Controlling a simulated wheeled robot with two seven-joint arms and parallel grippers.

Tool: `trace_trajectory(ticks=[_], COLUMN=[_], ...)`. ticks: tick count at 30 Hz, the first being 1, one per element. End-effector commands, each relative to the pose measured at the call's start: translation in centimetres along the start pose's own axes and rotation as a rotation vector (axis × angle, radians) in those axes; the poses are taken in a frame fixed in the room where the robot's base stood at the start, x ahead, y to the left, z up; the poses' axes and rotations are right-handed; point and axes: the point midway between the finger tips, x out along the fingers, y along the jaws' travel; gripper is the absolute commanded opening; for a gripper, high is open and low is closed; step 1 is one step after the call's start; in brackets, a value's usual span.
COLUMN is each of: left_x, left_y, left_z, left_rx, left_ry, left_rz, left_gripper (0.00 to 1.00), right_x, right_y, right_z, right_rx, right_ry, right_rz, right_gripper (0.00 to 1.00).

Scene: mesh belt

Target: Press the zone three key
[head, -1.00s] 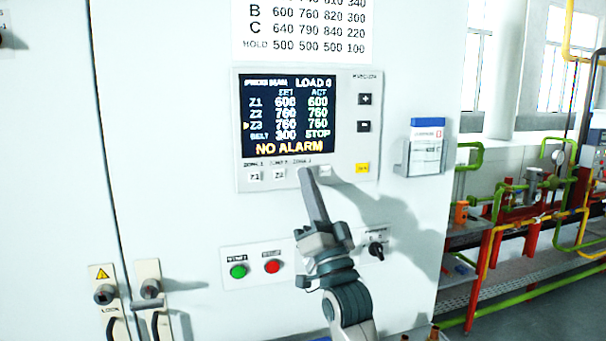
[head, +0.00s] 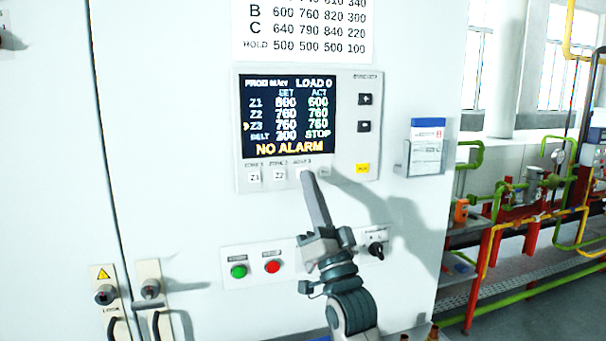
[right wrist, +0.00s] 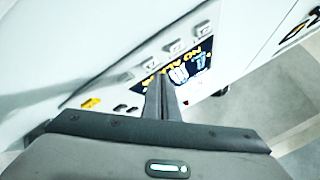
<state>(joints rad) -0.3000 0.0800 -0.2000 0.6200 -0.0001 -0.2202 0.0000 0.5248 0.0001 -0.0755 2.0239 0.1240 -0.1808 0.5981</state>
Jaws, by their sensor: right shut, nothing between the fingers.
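The control panel (head: 357,86) on the pale cabinet carries a dark screen (head: 290,83), with its pointer at the Z3 row and "NO ALARM" below. Under the screen are the Z1 key (head: 254,176) and the Z2 key (head: 279,175). The zone three key, right of Z2, is mostly hidden behind the fingertips of my right gripper (head: 307,174). That gripper is shut and empty, its tip at or just before the key; I cannot tell whether it touches. My left gripper is out of view.
Another key in shadow (head: 323,171) and a yellow key (head: 362,168) lie right of the fingertips. Below are a green button (head: 238,271), a red button (head: 272,267) and a black rotary switch (head: 376,249). A card holder (head: 424,150) sticks out at right.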

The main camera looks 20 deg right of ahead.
Motion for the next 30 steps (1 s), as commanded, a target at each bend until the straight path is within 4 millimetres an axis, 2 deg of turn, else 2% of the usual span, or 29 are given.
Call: trace_trajectory(ticks=[18,30], left_x=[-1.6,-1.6], left_y=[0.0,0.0], left_z=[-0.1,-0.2], left_rx=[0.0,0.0], left_ry=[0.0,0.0], left_rz=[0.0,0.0], left_gripper=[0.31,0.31], right_x=[-3.1,-3.4], right_y=[-2.3,-2.5], right_z=[-2.3,-2.5], right_rx=[0.001,0.0], right_ry=[0.0,0.0], right_rz=[0.0,0.0], right_gripper=[0.0,0.0])
